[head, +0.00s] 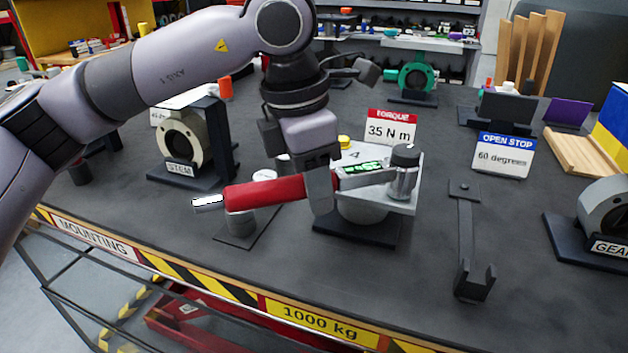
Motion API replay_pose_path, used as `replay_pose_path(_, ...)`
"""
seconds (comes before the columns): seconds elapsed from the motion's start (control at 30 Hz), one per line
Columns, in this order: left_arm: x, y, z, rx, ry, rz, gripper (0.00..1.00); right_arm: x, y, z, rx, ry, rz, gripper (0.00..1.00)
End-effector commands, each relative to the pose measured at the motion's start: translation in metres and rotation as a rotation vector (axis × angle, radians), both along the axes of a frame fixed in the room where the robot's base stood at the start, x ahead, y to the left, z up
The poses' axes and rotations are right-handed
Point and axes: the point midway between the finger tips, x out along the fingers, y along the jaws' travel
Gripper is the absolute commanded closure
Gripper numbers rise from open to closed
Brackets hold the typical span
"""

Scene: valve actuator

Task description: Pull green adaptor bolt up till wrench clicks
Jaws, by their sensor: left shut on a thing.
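A torque wrench with a red handle (268,193) lies almost level across the front of the grey actuator plate (412,192). Its green-lit display (364,167) faces up. Its head is at the dark-topped steel socket (403,172) on the plate's right corner. My left gripper (320,193) is shut on the wrench, near where the red handle meets the grey display section. The wrench's pale end (208,202) sticks out to the left. No green bolt shows; the socket may cover it. My right gripper is not in view.
A "35 N m" torque sign (391,130) stands behind the plate. A grey bracket tool (467,240) lies to the right. The stem ring (180,140) stands at left, and a grey cylinder (240,221) is below the handle.

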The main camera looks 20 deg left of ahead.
Motion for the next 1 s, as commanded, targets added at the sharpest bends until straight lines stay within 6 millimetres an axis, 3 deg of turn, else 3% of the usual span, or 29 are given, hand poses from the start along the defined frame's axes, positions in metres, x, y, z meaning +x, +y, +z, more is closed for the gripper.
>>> replay_pose_path(1.0,0.020,0.013,0.001,-0.002,-0.005,-0.186,1.00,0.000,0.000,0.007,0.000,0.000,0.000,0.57)
